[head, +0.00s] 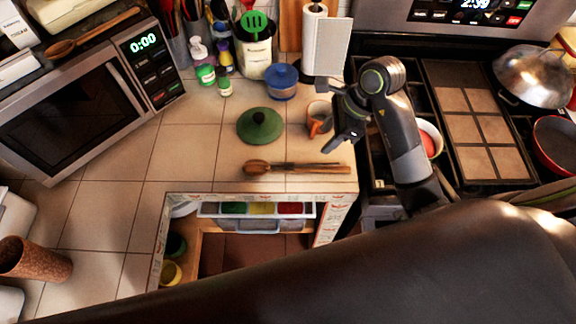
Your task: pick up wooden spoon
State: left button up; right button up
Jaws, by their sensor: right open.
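A wooden spoon (297,168) lies flat on the tiled counter near its front edge, its bowl to the left and its handle to the right. Another wooden spoon (92,32) lies on top of the microwave at the upper left. My right gripper (342,133) is open and empty, above and to the right of the counter spoon's handle end, apart from it. Its fingers point down and left, beside a small orange-brown cup (319,119) that the gripper partly covers. My left gripper is not in view.
A green lid (260,125) lies just behind the counter spoon. A blue-lidded container (282,81) and a paper towel roll (314,40) stand farther back. The stove (478,185) is at the right, the microwave (75,115) at the left. Counter left of the spoon is clear.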

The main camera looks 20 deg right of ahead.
jog(key=b, duration=0.3)
send_near(298, 168)
jog(key=b+x, duration=0.2)
jog(key=b, duration=0.1)
jog(key=shift+s, duration=0.1)
jog(key=shift+a+f, duration=0.1)
jog(key=shift+f, duration=0.05)
jog(key=shift+a+f+b, duration=0.2)
jog(key=shift+f+b, duration=0.4)
jog(key=shift+b, duration=0.1)
jog(key=shift+a+f+b, duration=0.15)
jog(key=shift+f+b, duration=0.35)
jog(key=shift+p+x, duration=0.55)
jog(key=shift+x, duration=0.95)
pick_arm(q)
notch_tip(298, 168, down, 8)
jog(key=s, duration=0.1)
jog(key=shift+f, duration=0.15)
pick_arm(e)
grip_shut()
